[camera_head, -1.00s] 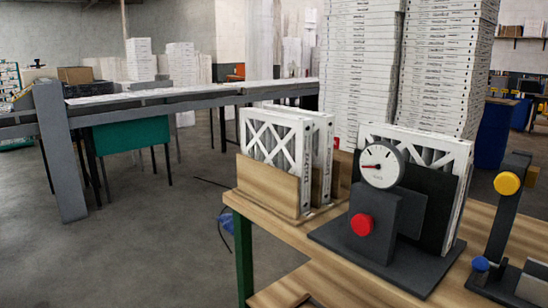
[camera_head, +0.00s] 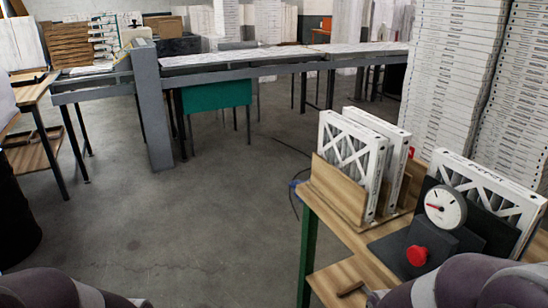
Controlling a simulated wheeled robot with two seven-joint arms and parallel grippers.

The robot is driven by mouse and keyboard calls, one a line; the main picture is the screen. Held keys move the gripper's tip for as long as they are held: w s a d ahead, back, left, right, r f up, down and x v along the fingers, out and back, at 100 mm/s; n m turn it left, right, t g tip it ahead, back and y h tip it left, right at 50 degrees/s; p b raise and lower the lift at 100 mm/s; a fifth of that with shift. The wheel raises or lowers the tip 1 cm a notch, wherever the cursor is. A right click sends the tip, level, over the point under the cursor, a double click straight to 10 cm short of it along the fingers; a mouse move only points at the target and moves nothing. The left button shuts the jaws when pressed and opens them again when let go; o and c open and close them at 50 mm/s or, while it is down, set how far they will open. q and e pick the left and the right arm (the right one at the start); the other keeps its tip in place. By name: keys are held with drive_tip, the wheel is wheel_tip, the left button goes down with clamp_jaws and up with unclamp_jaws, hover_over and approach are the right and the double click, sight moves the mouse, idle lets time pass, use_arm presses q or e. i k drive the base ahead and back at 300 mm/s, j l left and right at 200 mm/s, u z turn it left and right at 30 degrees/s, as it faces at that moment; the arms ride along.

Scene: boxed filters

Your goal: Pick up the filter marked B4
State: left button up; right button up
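Two white-framed filters with crossed lattice faces, a front one (camera_head: 349,155) and a rear one (camera_head: 398,150), stand upright in a wooden holder (camera_head: 337,192) on the wooden table (camera_head: 327,213). A third filter (camera_head: 492,188) stands in a dark fixture with a round gauge (camera_head: 445,206) and a red button (camera_head: 416,256). I cannot read a B4 mark on any filter. Purple-grey parts of my arms show at the bottom left and bottom right edges. Neither gripper's fingers are in view.
Tall stacks of white boxed filters (camera_head: 452,75) rise behind the table. A long grey conveyor (camera_head: 240,62) crosses the back, with a green panel (camera_head: 215,96) below it. A shelved wooden table (camera_head: 33,92) stands at the left. The floor (camera_head: 200,215) in the middle is clear.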

sight(358, 152)
drive_tip(key=i+j+u, duration=0.4)
drive_tip(key=i, duration=0.55)
drive_tip(key=i+l+u, duration=0.1)
drive_tip(key=i+u, duration=0.25)
drive_tip(key=i, duration=0.55)
drive_tip(key=i+l+z, duration=0.1)
drive_tip(key=i+z, duration=0.25)
drive_tip(key=i, duration=0.2)
drive_tip(key=i+z, duration=0.35)
drive_tip(key=i, duration=0.15)
drive_tip(key=i+j+z, duration=0.35)
drive_tip(key=i, duration=0.2)
drive_tip(key=i+j+z, duration=0.3)
drive_tip(key=i, duration=0.2)
drive_tip(key=i+l+z, duration=0.2)
drive_tip(key=z, duration=0.25)
drive_tip(key=i+z, duration=0.65)
drive_tip(key=z, duration=0.25)
drive_tip(key=i+z, duration=0.4)
drive_tip(key=i+j+z, duration=0.15)
drive_tip(key=z, duration=0.3)
